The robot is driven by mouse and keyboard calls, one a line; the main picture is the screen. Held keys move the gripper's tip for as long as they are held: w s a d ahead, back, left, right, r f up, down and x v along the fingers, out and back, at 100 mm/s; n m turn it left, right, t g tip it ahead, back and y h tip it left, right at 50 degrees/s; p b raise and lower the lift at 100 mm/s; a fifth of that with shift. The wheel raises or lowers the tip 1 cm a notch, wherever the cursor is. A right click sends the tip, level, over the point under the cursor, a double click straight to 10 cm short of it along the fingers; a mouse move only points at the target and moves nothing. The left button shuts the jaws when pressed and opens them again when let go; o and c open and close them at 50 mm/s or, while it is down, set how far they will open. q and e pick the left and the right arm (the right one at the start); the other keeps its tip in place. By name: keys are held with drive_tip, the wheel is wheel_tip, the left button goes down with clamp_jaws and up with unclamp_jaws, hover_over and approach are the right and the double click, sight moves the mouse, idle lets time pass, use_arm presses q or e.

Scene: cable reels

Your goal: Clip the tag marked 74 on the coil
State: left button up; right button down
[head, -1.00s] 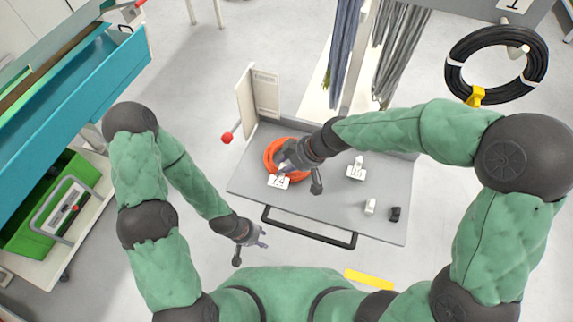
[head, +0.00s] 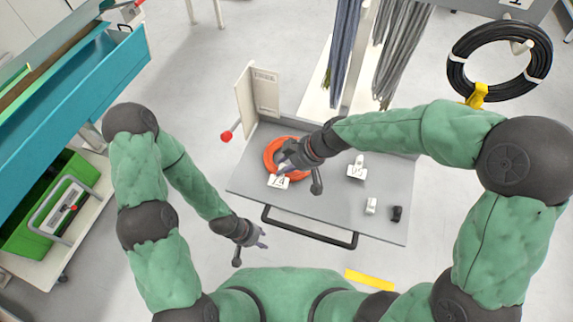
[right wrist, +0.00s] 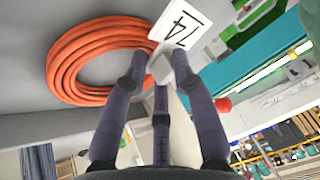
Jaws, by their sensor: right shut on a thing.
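The orange coil (head: 272,157) lies on the grey cart top (head: 335,205); it also shows in the right wrist view (right wrist: 62,72). The white tag marked 74 (head: 279,181) is at the coil's front edge and shows large in the right wrist view (right wrist: 183,27). My right gripper (head: 287,167) is shut on the tag's white clip part (right wrist: 162,66), right beside the coil. I cannot tell whether the clip is around the coil. My left gripper (head: 262,240) is in front of the cart, away from the coil, with its fingers apart and nothing between them.
A second white tag (head: 357,170), a white clip (head: 371,206) and a dark clip (head: 396,214) stand on the cart top. A black handle (head: 310,232) runs along its front. A black coil (head: 458,72) hangs at upper right. A red knob (head: 226,136) sticks out at left.

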drive_tip(key=shift+f+b, duration=0.7)
drive_tip(key=shift+b, duration=0.05)
idle(0.5)
drive_tip(key=shift+s+f+b, duration=0.4)
drive_tip(key=shift+f+b, duration=0.15)
drive_tip(key=shift+f, duration=0.1)
idle(0.4)
drive_tip(key=c, duration=1.2)
unclamp_jaws()
drive_tip(key=shift+c, duration=0.2)
drive_tip(key=o, duration=0.3)
drive_tip(key=shift+w+f, duration=0.1)
drive_tip(key=shift+o, duration=0.2)
drive_tip(key=shift+w+a, duration=0.1)
drive_tip(key=shift+r, duration=0.2)
drive_tip(key=o, duration=0.5)
drive_tip(key=shift+w+r, duration=0.1)
